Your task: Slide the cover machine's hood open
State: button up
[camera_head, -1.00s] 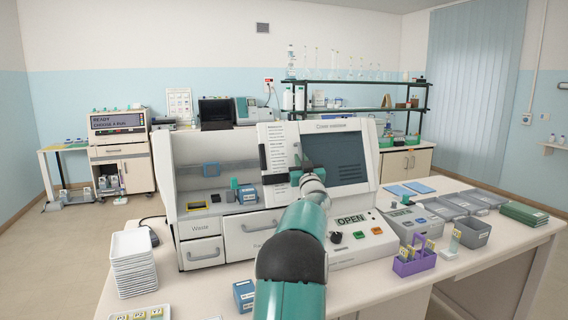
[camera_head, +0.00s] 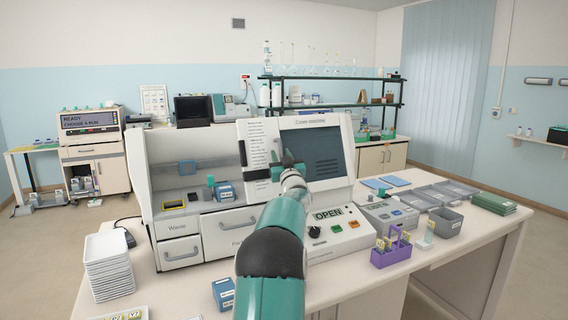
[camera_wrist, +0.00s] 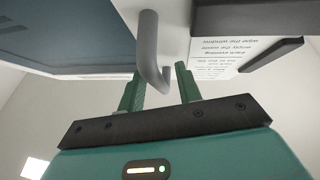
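The white cover machine (camera_head: 172,208) stands on the bench. Its hood (camera_head: 341,135), with a dark window (camera_head: 311,150) and a printed panel (camera_head: 257,143), sits over the right part. The left chamber is uncovered, and the machine's display (camera_head: 327,214) reads OPEN. My gripper (camera_head: 287,168) is in front of the hood, beside the window's left edge. In the wrist view a grey bar handle (camera_wrist: 148,45) curves down by my green fingertips (camera_wrist: 158,85). The fingers are apart, and the handle's lower end lies across the gap. I cannot tell whether they touch it.
A blue box (camera_head: 224,190) sits in the open chamber. A stack of white trays (camera_head: 107,266) stands at the bench's left, another blue box (camera_head: 223,293) in front.

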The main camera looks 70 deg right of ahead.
jog(key=v, duration=1.3)
jog(key=shift+s+a+f, duration=0.2)
jog(key=w+a+r+y, duration=0.2)
jog(key=w+a+y, duration=0.2)
jog(key=w+a, duration=1.05)
jog(key=w+a+f+n+y, duration=0.1)
jog(key=w+a+f+y, duration=0.15)
jog(key=w+a, duration=0.5)
jog(key=w+a+f+n+y, duration=0.1)
jog(key=w+a+y, duration=0.25)
jog(key=a, duration=0.75)
jog(key=s+a+f+n+g+y, duration=0.1)
jog(key=a+f+n+y, duration=0.15)
jog(key=a, duration=0.85)
jog(key=s+a+f+n+g+y, duration=0.1)
jog(key=a+f+n+y, duration=0.15)
jog(key=a, duration=0.85)
jog(key=s+a+f+n+g+y, duration=0.1)
jog(key=s+a+f+g+y, duration=0.1)
jog(key=s+a, duration=0.4)
jog(key=s+a+f+n+g+y, duration=0.2)
jog(key=s+a+f, duration=0.3)
jog(key=a, duration=0.4)
jog(key=shift+s+a+n, duration=0.15)
jog(key=shift+s+n, duration=0.15)
jog(key=shift+s, duration=0.3)
